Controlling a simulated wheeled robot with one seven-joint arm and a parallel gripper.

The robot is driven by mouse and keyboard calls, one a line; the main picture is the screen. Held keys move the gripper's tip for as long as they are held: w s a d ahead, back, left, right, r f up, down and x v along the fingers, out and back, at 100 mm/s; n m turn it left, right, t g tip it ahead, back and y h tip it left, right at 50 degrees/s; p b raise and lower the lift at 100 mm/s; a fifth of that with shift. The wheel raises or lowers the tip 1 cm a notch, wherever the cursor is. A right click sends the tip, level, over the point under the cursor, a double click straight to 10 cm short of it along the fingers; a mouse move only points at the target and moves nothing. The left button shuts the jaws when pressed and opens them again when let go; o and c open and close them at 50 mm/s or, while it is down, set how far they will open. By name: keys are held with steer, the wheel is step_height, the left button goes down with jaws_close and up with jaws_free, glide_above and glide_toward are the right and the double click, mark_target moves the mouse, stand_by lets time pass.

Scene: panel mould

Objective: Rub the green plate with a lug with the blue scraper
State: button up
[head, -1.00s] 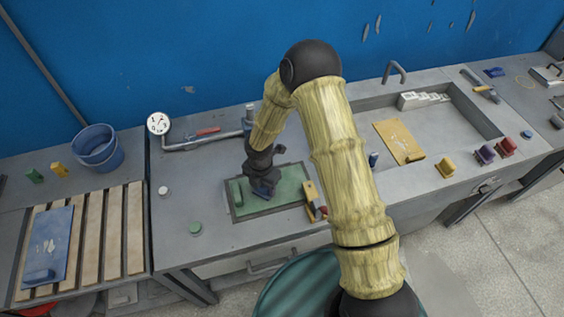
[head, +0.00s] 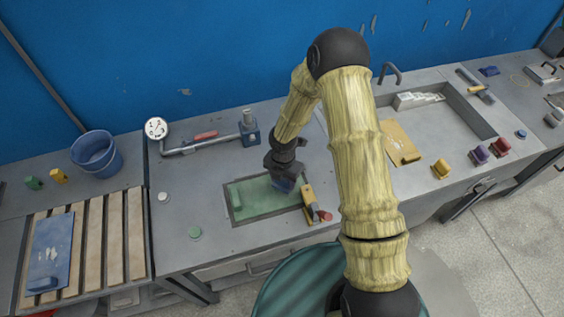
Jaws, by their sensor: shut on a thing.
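The green plate with a lug (head: 252,198) lies flat in a dark-edged recess in the grey bench, with its lug at the left end. Pale patches show on its surface. My gripper (head: 283,178) is shut on the blue scraper (head: 284,185) at the right part of the plate. The scraper is mostly hidden under the gripper, and I cannot tell whether its edge touches the plate.
A yellow-tan block (head: 309,197) and a red-ended piece (head: 325,216) sit just right of the plate. A gauge with a pipe (head: 195,145) runs behind it. A green knob (head: 194,232) is front left. A blue plate (head: 50,250) lies on slats at left.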

step_height(320, 180, up, 3)
steer(key=shift+w+f+p, duration=0.1)
steer(key=shift+p, duration=0.9)
steer(key=shift+r+p, duration=1.05)
steer(key=shift+r, duration=0.15)
